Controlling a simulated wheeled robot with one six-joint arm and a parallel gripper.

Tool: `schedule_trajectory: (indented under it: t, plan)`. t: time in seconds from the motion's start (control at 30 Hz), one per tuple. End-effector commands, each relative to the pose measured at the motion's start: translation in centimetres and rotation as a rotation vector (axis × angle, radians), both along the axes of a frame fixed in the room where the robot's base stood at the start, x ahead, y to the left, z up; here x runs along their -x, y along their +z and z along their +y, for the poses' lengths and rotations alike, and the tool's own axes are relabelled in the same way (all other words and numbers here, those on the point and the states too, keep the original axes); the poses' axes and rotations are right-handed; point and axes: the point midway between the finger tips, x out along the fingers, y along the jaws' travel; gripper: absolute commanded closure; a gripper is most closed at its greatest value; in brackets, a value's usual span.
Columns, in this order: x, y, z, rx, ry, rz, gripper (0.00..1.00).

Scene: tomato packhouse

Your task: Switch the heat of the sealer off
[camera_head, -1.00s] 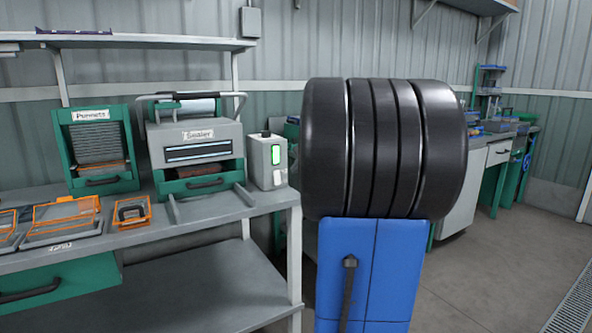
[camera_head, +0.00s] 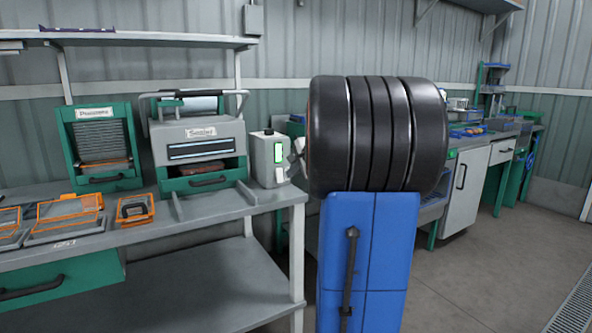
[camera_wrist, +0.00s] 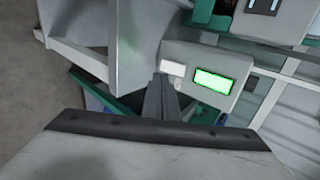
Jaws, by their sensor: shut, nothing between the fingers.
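The sealer (camera_head: 193,132) is a grey and green machine with a dark front window, standing on the bench. To its right is a grey switch box (camera_head: 263,160) with a lit green panel (camera_head: 279,153) and a white rocker (camera_head: 280,174) below it. In the wrist view the green panel (camera_wrist: 213,80) is lit and the white rocker (camera_wrist: 173,68) is beside it. My gripper (camera_wrist: 161,80) is shut and empty, its tips close to the rocker; whether they touch it I cannot tell. In the head view my arm hides most of the gripper.
A Punnets rack (camera_head: 97,147) stands left of the sealer. Orange-framed trays (camera_head: 70,213) lie at the bench's left front. A shelf (camera_head: 130,41) runs above. A second bench (camera_head: 470,145) with several items stands behind at right; the floor there is clear.

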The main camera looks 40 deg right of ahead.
Motion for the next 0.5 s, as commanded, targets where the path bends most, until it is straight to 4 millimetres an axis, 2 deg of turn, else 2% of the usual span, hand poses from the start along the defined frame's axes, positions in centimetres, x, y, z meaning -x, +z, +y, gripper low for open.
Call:
schedule_trajectory:
  t: [0.23,0.5]
  plan:
    - [-3.4,-2.8,-0.9,-0.001,0.001,0.002,1.0]
    - [-6.4,-3.2,-1.8,0.001,0.001,0.0,1.0]
